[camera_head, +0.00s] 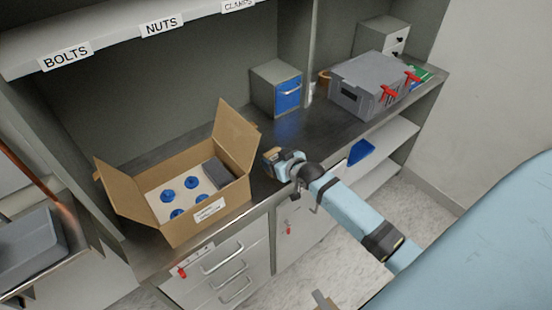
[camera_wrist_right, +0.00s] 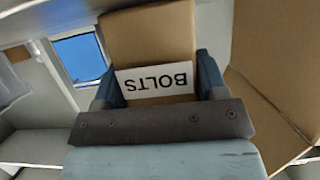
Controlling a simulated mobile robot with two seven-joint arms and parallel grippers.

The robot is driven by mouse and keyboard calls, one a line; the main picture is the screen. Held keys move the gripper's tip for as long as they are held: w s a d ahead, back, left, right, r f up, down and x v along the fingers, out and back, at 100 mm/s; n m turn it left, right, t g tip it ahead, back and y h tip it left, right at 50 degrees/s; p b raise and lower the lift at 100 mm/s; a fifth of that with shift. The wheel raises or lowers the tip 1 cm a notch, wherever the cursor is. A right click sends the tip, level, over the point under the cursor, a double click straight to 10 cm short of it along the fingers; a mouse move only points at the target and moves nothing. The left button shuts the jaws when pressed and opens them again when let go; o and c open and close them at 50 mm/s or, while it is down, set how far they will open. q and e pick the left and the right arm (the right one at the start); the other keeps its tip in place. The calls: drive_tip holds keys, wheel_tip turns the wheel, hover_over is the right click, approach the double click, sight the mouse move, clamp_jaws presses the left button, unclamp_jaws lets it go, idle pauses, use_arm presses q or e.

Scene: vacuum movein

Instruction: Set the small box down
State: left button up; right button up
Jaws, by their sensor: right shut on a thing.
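The small box (camera_wrist_right: 150,35) is brown cardboard with a white label reading BOLTS, upside down in the right wrist view. My right gripper (camera_wrist_right: 160,85) is shut on it, with one finger on each side. In the head view my right gripper (camera_head: 278,162) is over the front of the dark counter (camera_head: 335,132), just right of the large open cardboard box; the small box (camera_head: 271,155) shows only in part there. Whether the small box touches the counter cannot be told. My left gripper is not clearly in view.
The large open cardboard box (camera_head: 185,235) holds blue-topped items and a dark grey block. A small cabinet with a blue drawer (camera_head: 288,97) stands behind. A grey case with red clamps (camera_head: 365,85) is at the right. Bare counter lies between. A BOLTS shelf (camera_head: 110,35) hangs above.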

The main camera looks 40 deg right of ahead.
drive_tip(key=o, duration=1)
drive_tip(key=shift+f, duration=0.1)
drive_tip(key=shift+o, duration=0.2)
drive_tip(key=a+v, duration=0.1)
drive_tip(key=v, duration=1)
drive_tip(key=s+a+f+n+g+y, duration=0.1)
drive_tip(key=s+a+f, duration=0.4)
drive_tip(key=s+a, duration=0.3)
drive_tip(key=s+a+f+n+g+y, duration=0.1)
drive_tip(key=s+a+f, duration=0.5)
drive_tip(key=s+a, duration=0.2)
drive_tip(key=shift+s+a+b, duration=0.3)
drive_tip(key=shift+s+a, duration=0.1)
drive_tip(key=shift+a, duration=0.15)
